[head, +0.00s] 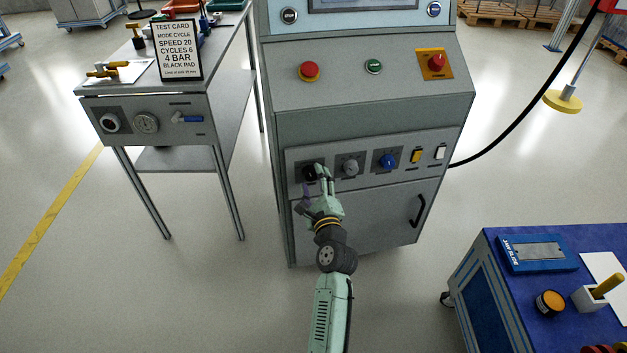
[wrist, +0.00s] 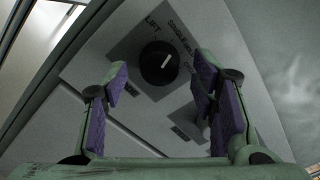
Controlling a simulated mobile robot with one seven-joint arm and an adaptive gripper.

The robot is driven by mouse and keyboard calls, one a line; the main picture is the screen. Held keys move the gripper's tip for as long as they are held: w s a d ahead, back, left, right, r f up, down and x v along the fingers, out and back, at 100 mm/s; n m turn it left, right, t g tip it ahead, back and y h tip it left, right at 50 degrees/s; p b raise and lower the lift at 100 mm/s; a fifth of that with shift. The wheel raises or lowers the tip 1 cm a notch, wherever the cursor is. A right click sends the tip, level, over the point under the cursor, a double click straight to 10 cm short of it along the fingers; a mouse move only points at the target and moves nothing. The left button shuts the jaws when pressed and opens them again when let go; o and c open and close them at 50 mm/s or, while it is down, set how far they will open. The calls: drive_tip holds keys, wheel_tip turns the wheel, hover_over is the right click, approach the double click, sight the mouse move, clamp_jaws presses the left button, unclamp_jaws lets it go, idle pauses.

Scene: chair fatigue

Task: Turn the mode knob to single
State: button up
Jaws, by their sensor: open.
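The black mode knob (head: 309,173) is at the left end of the control strip on the grey cabinet. In the wrist view, the knob (wrist: 158,63) has a white pointer line aimed up and to the right. My gripper (head: 319,170) is at the strip and partly covers the knob in the head view. In the wrist view, its purple-padded fingers (wrist: 160,88) are open, one either side below the knob, with nothing between them. Contact with the knob cannot be told.
A grey knob (head: 350,167) and a blue knob (head: 388,161) sit to the right, then yellow (head: 416,156) and white (head: 440,153) switches. A test card (head: 177,50) stands on the left bench. A blue-topped cart (head: 490,275) is at lower right.

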drive_tip(key=v, duration=0.6)
drive_tip(key=shift+s, duration=0.4)
